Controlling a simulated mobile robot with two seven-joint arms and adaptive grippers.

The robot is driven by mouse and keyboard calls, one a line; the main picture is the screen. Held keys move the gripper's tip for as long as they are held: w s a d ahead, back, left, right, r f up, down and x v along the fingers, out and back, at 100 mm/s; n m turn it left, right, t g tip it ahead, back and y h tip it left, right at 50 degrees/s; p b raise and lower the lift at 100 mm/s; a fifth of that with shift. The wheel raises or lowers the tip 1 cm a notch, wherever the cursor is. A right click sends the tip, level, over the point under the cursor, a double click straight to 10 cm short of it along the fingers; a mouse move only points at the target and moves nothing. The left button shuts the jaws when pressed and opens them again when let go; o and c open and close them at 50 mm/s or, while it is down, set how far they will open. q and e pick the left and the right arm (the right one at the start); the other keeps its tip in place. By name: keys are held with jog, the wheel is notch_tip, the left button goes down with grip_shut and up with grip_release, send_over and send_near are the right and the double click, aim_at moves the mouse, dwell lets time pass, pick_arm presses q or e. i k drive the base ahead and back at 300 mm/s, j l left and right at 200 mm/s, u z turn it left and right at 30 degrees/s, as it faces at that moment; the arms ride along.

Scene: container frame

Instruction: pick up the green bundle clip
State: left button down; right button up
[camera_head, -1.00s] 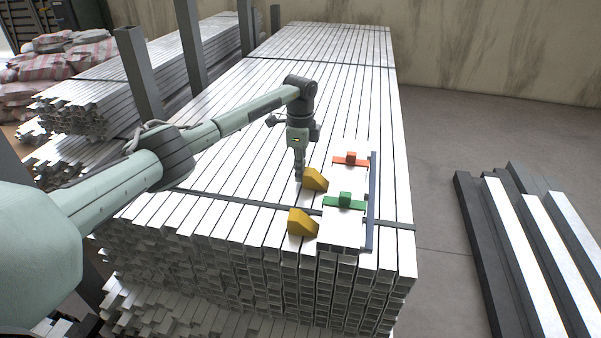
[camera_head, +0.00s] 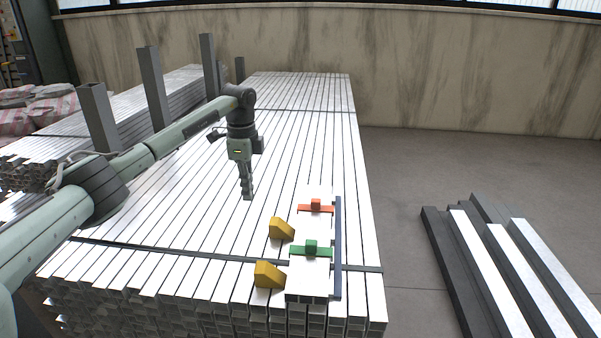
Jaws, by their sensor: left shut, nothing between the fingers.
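The green bundle clip (camera_head: 311,248) lies across the near part of a short bundle of white bars on top of the large stack. It has a raised green block in its middle. A similar orange-red clip (camera_head: 316,206) sits across the same bundle farther back. My left gripper (camera_head: 247,197) points down over the stack, to the left of and farther back than the green clip. It is shut and empty, clear of both clips. My right gripper is out of view.
Two yellow wedge blocks (camera_head: 269,275) (camera_head: 281,229) stand left of the bundle. A dark blue-grey rail (camera_head: 338,250) runs along its right side. A dark strap (camera_head: 205,254) crosses the stack. Upright grey posts (camera_head: 151,85) rise at left. More bars (camera_head: 480,260) lie on the floor at right.

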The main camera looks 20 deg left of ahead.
aim_at(311, 248)
jog(key=k, duration=1)
